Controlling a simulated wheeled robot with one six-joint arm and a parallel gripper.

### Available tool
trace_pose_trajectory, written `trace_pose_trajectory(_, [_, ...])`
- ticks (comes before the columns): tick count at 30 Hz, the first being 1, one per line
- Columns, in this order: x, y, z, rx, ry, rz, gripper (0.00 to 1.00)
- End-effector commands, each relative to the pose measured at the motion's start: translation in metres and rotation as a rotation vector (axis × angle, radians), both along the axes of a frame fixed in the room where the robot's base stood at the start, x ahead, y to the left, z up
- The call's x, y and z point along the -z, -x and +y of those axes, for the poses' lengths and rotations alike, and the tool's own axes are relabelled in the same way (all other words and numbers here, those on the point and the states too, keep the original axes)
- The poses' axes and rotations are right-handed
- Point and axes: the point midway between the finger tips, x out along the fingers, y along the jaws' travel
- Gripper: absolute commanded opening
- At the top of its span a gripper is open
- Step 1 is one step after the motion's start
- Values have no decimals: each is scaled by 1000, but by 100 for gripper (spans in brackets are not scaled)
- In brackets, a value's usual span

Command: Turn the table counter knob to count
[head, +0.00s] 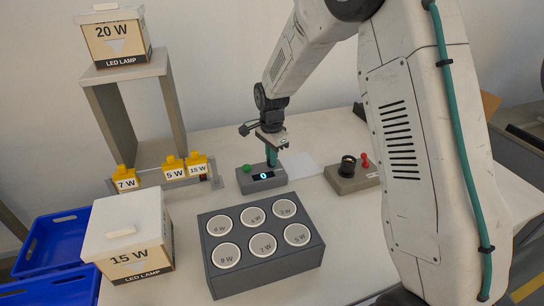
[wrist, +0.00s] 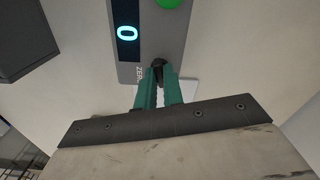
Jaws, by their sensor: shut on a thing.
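The table counter (head: 264,186) is a small grey box in the middle of the table, with a lit display (head: 263,176) reading 0 and a green dome button (head: 247,168). In the wrist view the counter (wrist: 170,45) shows its display (wrist: 127,32) and part of a label starting "ZER". My gripper (head: 271,160) points down at the counter's right end. In the wrist view its green fingers (wrist: 158,84) are shut on the small black counter knob (wrist: 157,66). The fingers partly hide the knob, and I cannot tell its setting.
A grey box with a black socket and red lever (head: 365,161) stands right of the counter. A dark tray with round labelled wells (head: 262,279) is in front. A 15 W carton (head: 128,236), yellow tags (head: 125,178) and a grey stand (head: 170,97) are at left.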

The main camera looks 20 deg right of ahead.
Motion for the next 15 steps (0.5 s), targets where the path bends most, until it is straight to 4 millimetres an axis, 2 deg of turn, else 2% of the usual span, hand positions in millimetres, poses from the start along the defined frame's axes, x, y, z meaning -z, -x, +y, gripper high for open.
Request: trace_pose_trajectory(15, [-1, -1, 0, -491, 0, -2, 0])
